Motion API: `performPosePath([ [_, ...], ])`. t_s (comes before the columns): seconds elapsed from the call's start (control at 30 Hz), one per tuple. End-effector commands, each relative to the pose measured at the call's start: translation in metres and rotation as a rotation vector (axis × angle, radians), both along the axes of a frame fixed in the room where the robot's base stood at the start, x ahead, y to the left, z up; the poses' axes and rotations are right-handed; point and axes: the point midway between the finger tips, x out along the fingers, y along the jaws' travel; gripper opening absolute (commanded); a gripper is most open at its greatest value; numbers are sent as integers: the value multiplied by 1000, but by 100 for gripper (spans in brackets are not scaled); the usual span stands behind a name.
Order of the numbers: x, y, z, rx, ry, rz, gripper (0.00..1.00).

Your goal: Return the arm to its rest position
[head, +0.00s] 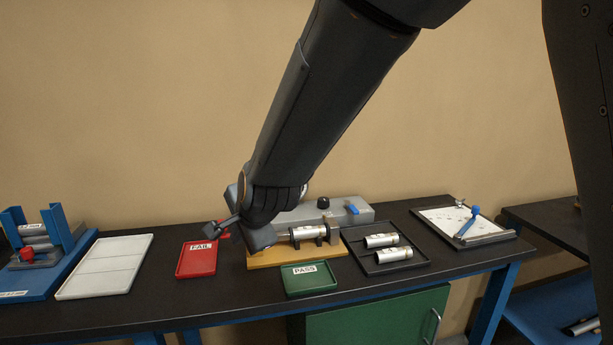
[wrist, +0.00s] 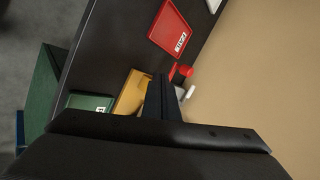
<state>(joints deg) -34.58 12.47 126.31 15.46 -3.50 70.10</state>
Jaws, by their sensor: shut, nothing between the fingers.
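My arm (head: 325,95) reaches down from the top right in the head view. It ends over the left end of the grey test device on the yellow base (head: 265,257). The yellow base (wrist: 131,94) and a red knob (wrist: 184,71) lie beyond the fingertips there.
A red FAIL tray (head: 196,263) and a green PASS tray (head: 310,281) lie near the device. A silver cylinder (head: 308,231) rests on the device's holder. A black tray (head: 408,266) holds two cylinders.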

Motion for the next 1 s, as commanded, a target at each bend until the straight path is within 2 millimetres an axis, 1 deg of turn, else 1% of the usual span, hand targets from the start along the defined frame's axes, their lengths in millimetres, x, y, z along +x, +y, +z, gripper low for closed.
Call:
performPosePath([
  [0.17, -1, -36, -11, -91, 4, 44, 0],
  [0.27, -5, -61, -20, -158, 11, 81, 0],
  [0.37, -10, -92, -30, -237, 23, 130, 0],
  [0.47, -20, -130, -42, -330, 44, 193, 0],
  [0.57, -37, -180, -56, -441, 82, 285, 0],
  [0.6, -48, -203, -64, -489, 105, 331, 0],
  [0.67, -68, -237, -73, -559, 142, 412, 0],
  [0.7, -82, -258, -80, -599, 168, 468, 0],
  [0.8, -116, -299, -91, -670, 226, 600, 0],
  [0.9, -144, -326, -98, -710, 269, 704, 0],
  [1.0, -161, -340, -102, -727, 294, 770, 0],
])
